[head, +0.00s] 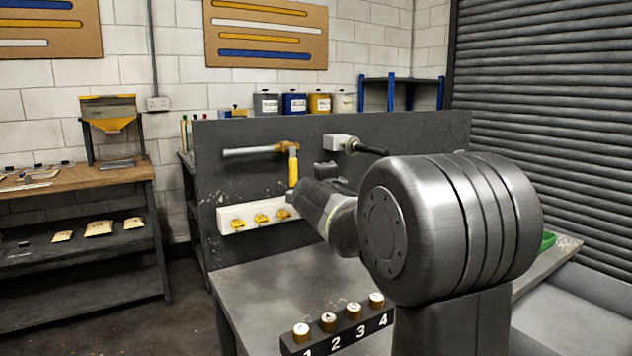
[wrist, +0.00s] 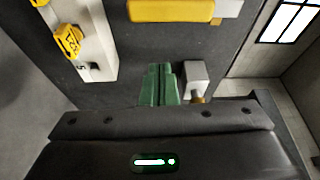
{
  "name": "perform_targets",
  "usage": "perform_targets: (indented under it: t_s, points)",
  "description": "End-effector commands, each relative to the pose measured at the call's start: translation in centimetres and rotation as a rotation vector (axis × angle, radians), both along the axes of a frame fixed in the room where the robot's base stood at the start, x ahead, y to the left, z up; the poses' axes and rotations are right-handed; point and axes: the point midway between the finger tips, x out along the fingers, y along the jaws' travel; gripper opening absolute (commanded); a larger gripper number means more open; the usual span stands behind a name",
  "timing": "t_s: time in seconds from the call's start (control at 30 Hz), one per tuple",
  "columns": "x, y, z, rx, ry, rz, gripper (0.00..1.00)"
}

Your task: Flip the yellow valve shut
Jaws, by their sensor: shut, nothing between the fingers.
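The yellow valve handle (head: 293,170) hangs straight down from a brass fitting at the end of a grey horizontal pipe (head: 250,151) on the dark upright panel. In the wrist view the yellow handle (wrist: 172,10) lies across the top edge, partly cut off. My gripper (wrist: 160,72) shows there as two green fingers shut together with nothing between them. The fingertips are below the handle in that picture, apart from it. In the head view my arm hides the fingers.
A white strip with yellow tags (head: 228,219) is on the panel below the handle. A pale box with a black lever (head: 337,143) sticks out right of the valve. A numbered block with several white-topped knobs (head: 333,338) stands at the bench front. The bench top (head: 275,282) left of my arm is mostly clear.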

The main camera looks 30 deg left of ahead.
Motion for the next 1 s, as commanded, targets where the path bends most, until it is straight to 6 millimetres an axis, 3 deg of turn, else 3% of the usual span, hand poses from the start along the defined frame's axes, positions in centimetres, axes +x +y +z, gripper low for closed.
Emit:
perform_targets:
  t_s: [0.3,0.5,1.0]
  points:
    - [-3.8,-3.5,0.1,0.001,-0.002,0.0,0.0]
    - [-5.4,-5.0,0.1,0.001,-0.001,0.0,0.0]
    - [-5.8,-5.4,0.1,0.001,-0.001,0.0,0.0]
